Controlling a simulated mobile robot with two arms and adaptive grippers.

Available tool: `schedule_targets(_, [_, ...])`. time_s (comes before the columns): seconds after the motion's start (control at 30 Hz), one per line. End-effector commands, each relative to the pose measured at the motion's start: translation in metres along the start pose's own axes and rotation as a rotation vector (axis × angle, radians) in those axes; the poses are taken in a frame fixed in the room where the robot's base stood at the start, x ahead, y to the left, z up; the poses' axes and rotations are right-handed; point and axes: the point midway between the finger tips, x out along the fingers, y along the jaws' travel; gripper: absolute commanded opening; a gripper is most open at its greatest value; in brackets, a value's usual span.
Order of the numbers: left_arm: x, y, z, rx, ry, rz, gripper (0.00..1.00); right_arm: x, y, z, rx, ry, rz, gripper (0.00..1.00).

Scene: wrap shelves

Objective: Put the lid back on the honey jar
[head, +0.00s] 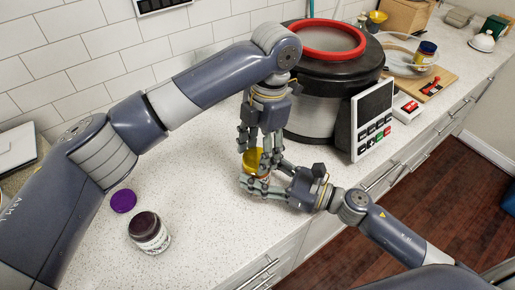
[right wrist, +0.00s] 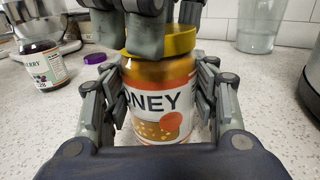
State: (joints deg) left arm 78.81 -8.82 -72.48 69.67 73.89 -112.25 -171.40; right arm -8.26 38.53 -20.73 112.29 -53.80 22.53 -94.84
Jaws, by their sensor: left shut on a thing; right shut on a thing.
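The honey jar (right wrist: 160,100) stands upright on the counter in the right wrist view, with amber contents and a white "ONEY" label. My right gripper (head: 262,184) is shut around its sides; its fingers flank the jar in the right wrist view (right wrist: 160,105). The yellow lid (head: 252,160) is at the jar's mouth and also shows in the right wrist view (right wrist: 180,42). My left gripper (head: 257,150) comes down from above and is shut on the lid. Its fingers hide part of the lid, so I cannot tell whether it is fully seated.
An open dark berry jar (head: 149,234) stands at the left front, with a purple lid (head: 123,201) lying near it. A large black and steel machine (head: 312,120) with a red ring stands behind my grippers. The counter between the berry jar and my grippers is clear.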

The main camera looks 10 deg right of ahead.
Motion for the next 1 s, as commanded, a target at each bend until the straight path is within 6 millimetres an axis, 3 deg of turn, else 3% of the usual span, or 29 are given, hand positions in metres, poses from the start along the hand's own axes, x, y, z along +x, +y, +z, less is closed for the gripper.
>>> schedule_targets(0.3, [-0.001,0.001,0.000,0.018,0.000,0.005,0.44,0.000,0.001,-0.001,0.001,0.001,0.003,0.00])
schedule_targets(0.4, [-0.001,0.001,0.000,0.017,0.000,0.005,0.71,0.000,0.001,-0.001,0.001,0.001,0.003,0.00])
schedule_targets(0.43, [-0.001,0.001,0.000,0.017,0.000,0.004,0.73,0.000,0.001,-0.001,0.001,0.001,0.003,0.00])
schedule_targets(0.8, [-0.002,0.000,0.000,0.017,-0.001,0.003,0.73,0.000,0.001,-0.001,0.002,0.001,0.003,0.00])
schedule_targets(1.0, [-0.021,0.000,-0.003,0.018,-0.001,0.004,0.73,0.000,0.001,-0.001,0.002,0.001,0.003,0.00])
